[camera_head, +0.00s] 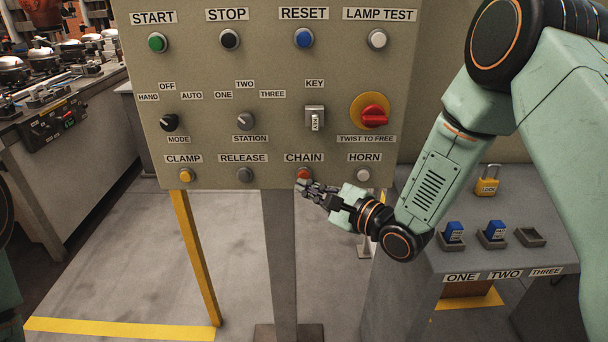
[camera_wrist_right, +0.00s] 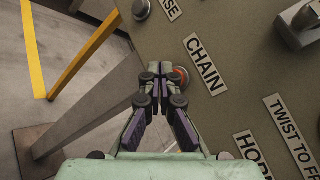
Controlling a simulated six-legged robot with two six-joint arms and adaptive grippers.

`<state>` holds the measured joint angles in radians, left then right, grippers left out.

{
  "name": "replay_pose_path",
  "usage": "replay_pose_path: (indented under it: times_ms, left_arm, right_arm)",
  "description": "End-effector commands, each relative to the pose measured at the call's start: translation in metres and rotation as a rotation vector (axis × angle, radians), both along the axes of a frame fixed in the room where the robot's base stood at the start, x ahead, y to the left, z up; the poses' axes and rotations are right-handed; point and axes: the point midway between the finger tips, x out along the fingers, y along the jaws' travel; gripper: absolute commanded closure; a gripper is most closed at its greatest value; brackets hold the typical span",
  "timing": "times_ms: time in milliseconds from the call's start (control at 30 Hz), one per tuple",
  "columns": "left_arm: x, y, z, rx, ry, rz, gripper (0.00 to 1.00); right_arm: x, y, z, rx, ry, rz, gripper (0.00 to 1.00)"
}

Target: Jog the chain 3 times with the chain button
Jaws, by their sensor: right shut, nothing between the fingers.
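The chain button (camera_head: 304,173) is a red-orange round button under the CHAIN label, in the bottom row of the control panel (camera_head: 205,65). In the right wrist view the chain button (camera_wrist_right: 182,76) shows partly behind the fingertips, just right of them. My right gripper (camera_head: 302,186) is shut and empty, its fingertips at the lower edge of the button. The right wrist view also shows my right gripper (camera_wrist_right: 154,68) with its fingertips together. I cannot tell whether they touch the button. My left gripper is not in view.
The release button (camera_head: 245,174) and the horn button (camera_head: 362,174) flank the chain button. A red emergency stop (camera_head: 374,116) sits above right. A grey stand (camera_head: 470,250) with blue blocks and a yellow padlock (camera_head: 488,181) is at right. Open floor shows below the panel.

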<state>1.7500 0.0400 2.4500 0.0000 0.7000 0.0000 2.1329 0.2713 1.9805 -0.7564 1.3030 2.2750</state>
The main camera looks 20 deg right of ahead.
Motion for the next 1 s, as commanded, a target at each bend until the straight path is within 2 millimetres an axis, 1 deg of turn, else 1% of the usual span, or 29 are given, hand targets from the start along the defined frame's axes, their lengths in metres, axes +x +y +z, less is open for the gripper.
replay_pose_path:
  times_ms: [567,867,1000]
  left_arm:
    - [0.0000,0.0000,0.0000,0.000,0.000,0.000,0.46]
    - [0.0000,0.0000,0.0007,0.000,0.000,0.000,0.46]
    - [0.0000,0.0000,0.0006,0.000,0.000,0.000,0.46]
  right_arm:
    - [0.0002,0.0000,0.0001,0.000,0.000,0.000,1.00]
    - [0.0082,-0.0023,-0.0001,0.000,0.000,0.000,1.00]
    - [0.0087,-0.0024,-0.0003,0.000,0.001,0.001,1.00]
